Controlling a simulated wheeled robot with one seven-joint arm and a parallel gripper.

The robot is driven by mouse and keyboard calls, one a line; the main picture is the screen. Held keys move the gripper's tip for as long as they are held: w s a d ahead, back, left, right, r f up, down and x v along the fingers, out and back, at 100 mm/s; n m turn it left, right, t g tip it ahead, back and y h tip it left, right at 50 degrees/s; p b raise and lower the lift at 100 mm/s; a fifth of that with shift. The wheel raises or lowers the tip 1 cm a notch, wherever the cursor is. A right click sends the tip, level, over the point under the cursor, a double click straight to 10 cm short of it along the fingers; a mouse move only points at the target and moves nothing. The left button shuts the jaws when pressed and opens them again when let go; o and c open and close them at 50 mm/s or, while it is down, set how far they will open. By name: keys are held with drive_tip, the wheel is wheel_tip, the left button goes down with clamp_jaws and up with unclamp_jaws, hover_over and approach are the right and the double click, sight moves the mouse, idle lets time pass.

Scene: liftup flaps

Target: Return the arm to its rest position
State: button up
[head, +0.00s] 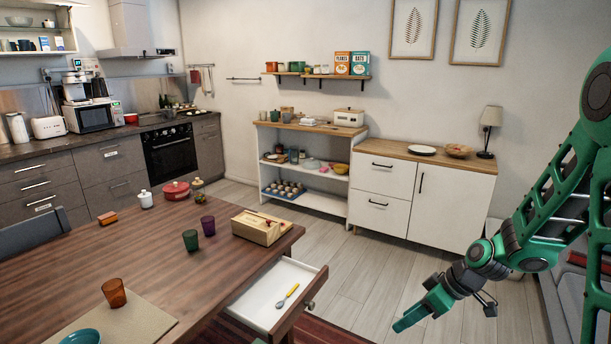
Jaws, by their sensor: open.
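My green arm (551,205) reaches down from the upper right of the head view. My gripper (442,314) hangs at its end, low and in front of the white cabinet, over the wooden floor. Its fingers are spread apart, and nothing shows between them. It is to the right of the open table drawer (262,310) and apart from it. A yellow-handled utensil (287,296) lies in the drawer.
The wooden table (150,236) at the left holds cups, pots and a wooden box (261,227). A white cabinet (424,198) with a lamp (489,130) stands behind my gripper. A grey sofa-like seat (570,300) is at the right. Floor between drawer and cabinet is clear.

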drive_tip(key=s+d+r+m+g+h, duration=0.1)
drive_tip(key=s+d+r+m, duration=0.4)
drive_tip(key=s, duration=0.4)
drive_tip(key=s+d+r+m+g+h, duration=0.1)
drive_tip(key=s+d+r+m+h, duration=0.1)
drive_tip(key=s+d+r+m, duration=0.3)
drive_tip(key=s+d+r+m+h, duration=0.2)
drive_tip(key=s+d+r+m, duration=0.3)
drive_tip(key=s, duration=0.9)
drive_tip(key=shift+r+g, duration=0.4)
drive_tip(key=shift+r, duration=0.05)
drive_tip(key=shift+w, duration=0.1)
drive_tip(key=shift+w+f+h, duration=0.25)
drive_tip(key=shift+w+h, duration=0.05)
drive_tip(key=shift+w, duration=0.3)
